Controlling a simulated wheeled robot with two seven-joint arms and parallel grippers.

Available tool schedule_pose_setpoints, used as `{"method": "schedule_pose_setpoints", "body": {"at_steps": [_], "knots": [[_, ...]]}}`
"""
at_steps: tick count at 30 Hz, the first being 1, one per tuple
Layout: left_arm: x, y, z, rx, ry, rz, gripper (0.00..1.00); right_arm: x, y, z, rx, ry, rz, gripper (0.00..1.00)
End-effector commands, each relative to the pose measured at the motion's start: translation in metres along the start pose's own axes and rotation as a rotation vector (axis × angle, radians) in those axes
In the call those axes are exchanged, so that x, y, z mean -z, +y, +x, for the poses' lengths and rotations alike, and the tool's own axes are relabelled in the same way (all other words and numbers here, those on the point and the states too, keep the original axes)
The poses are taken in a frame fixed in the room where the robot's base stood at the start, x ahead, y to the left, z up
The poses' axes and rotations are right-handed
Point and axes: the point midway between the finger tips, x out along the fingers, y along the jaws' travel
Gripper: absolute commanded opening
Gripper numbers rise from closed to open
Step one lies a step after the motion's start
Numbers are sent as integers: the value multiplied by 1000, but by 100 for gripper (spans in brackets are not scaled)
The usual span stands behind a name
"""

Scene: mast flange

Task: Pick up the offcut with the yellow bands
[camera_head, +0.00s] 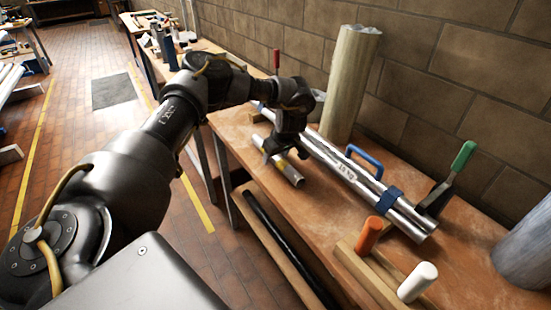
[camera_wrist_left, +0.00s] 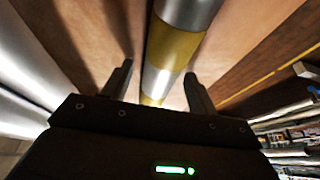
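The offcut with the yellow bands (camera_head: 291,173) is a short silver tube lying on the wooden bench (camera_head: 237,137) near its front edge. In the left wrist view the offcut (camera_wrist_left: 172,50) runs up through the picture, with yellow bands on bright metal. My left gripper (camera_head: 274,156) is over the offcut and hides its middle in the head view. In the left wrist view its two fingers (camera_wrist_left: 158,76) are apart, one on each side of the offcut, with visible gaps. I cannot tell how far down they reach. My right gripper is not in view.
Long silver tubes (camera_head: 345,175) with a blue handle (camera_head: 364,158) and blue clamp (camera_head: 389,199) lie behind the offcut. A tall pale cylinder (camera_head: 349,85) stands by the block wall. A rack with orange (camera_head: 369,235) and white (camera_head: 417,281) handles is at the front right.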

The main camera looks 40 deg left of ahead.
Motion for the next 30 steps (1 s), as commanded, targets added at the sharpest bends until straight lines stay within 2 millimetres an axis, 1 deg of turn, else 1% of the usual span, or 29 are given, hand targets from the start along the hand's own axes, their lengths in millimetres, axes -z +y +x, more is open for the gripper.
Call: {"method": "schedule_pose_setpoints", "body": {"at_steps": [1,9,11,12,19,23,26,28,30], "knots": [[0,0,0,0,0,0,52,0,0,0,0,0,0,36],[0,0,0,0,0,0,17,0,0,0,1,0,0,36],[0,0,0,0,0,0,9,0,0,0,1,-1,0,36],[0,0,-1,-1,0,0,7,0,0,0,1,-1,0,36],[0,0,-1,-1,0,0,7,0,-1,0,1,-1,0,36],[2,1,-6,-3,-1,-1,7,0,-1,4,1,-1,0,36],[6,1,-17,-5,-1,0,7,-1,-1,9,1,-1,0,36],[12,2,-28,-7,0,-1,7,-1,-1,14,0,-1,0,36],[14,-10,-46,-6,0,4,7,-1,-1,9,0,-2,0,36]]}}
